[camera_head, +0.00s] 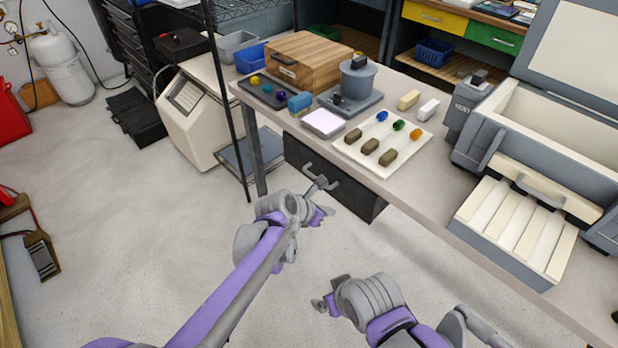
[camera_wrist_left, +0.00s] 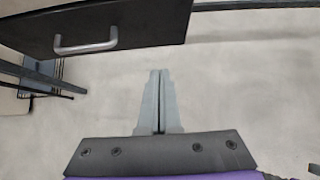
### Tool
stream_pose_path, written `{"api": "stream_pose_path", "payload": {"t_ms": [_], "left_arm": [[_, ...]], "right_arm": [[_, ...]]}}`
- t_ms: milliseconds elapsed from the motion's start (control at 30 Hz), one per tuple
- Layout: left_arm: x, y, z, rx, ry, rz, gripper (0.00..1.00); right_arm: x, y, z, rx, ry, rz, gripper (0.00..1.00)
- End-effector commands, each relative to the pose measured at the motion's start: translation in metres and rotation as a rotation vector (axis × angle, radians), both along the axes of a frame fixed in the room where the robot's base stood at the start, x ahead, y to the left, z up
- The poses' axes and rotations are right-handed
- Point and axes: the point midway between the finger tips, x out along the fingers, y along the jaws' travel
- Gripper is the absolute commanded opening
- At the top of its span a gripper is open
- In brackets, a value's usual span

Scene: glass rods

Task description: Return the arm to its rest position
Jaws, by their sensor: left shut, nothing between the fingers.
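My left arm reaches in from the lower left of the head view. Its gripper (camera_head: 324,212) is low, in front of the table and just below the handle of a dark drawer (camera_head: 352,196). In the left wrist view the two grey fingers (camera_wrist_left: 160,74) are together and empty over bare floor. The drawer handle (camera_wrist_left: 86,47) is up and to the left there, apart from the fingers. My right gripper (camera_head: 322,304) is at the bottom centre of the head view, over the floor; its finger gap is too small to judge.
The table holds a white board (camera_head: 353,155) with several rods and brown blocks, a wooden box (camera_head: 308,62), a grey pot (camera_head: 358,80) and an open cream-and-grey machine (camera_head: 535,130) at right. The table's front edge is above my arms. Open floor (camera_head: 150,230) lies left.

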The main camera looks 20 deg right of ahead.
Motion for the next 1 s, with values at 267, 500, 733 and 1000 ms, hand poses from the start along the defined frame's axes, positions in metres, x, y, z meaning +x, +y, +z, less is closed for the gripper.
{"api": "stream_pose_path", "payload": {"t_ms": [267, 500, 733, 1000], "left_arm": [[0.001, 0.01, 0.006, 0.016, -0.025, -0.015, 0.0], [-0.006, 0.124, 0.058, 0.256, -0.326, -0.249, 0.0], [-0.053, 0.265, 0.103, 0.632, -0.639, -0.659, 0.0], [-0.138, 0.389, 0.121, 1.019, -0.811, -1.229, 0.0]], "right_arm": [[0.0, 0.0, 0.002, 0.0, -0.001, 0.0, 0.92], [0.002, 0.0, 0.027, 0.0, -0.009, 0.0, 0.92], [0.007, 0.0, 0.057, 0.0, -0.019, 0.0, 0.92], [0.014, 0.0, 0.092, 0.0, -0.034, 0.0, 0.92]]}}
